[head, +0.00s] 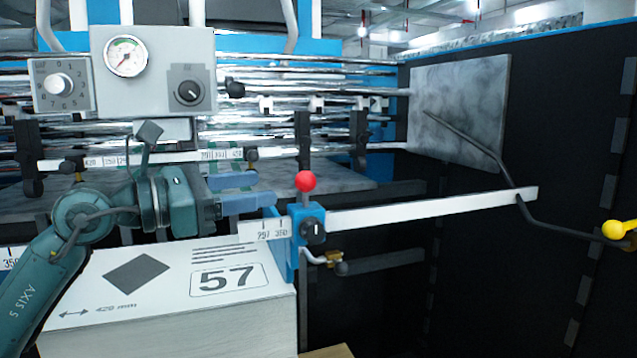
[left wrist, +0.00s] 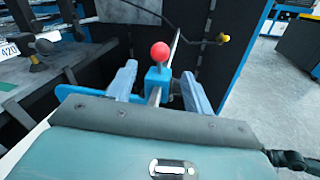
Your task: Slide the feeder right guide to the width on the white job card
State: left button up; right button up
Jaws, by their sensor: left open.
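The feeder right guide is a blue block (head: 308,224) with a red ball knob (head: 306,181) on top and a black dial on its face. It sits on a white rail (head: 430,206), beside scale marks 297 and 350. The white job card (head: 175,280) lies in front, showing a large 57 and a small width arrow reading about 420 mm, blurred. My left gripper (head: 268,191) is open and points at the block from the left. In the left wrist view the red knob (left wrist: 160,52) and blue block (left wrist: 156,78) show between its fingers. Contact cannot be told. My right gripper is out of view.
A bent black lever with a yellow knob (head: 615,229) reaches across at right. A grey panel (head: 460,105) stands behind the rail. A control box with a gauge (head: 126,55) and metal rollers are at the upper left. The rail right of the block looks clear.

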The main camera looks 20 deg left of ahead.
aim_at(317, 205)
pick_arm(q)
jog(key=p+x, duration=0.2)
jog(key=x, duration=0.9)
jog(key=shift+w, duration=0.1)
jog(key=shift+c, duration=0.2)
grip_shut()
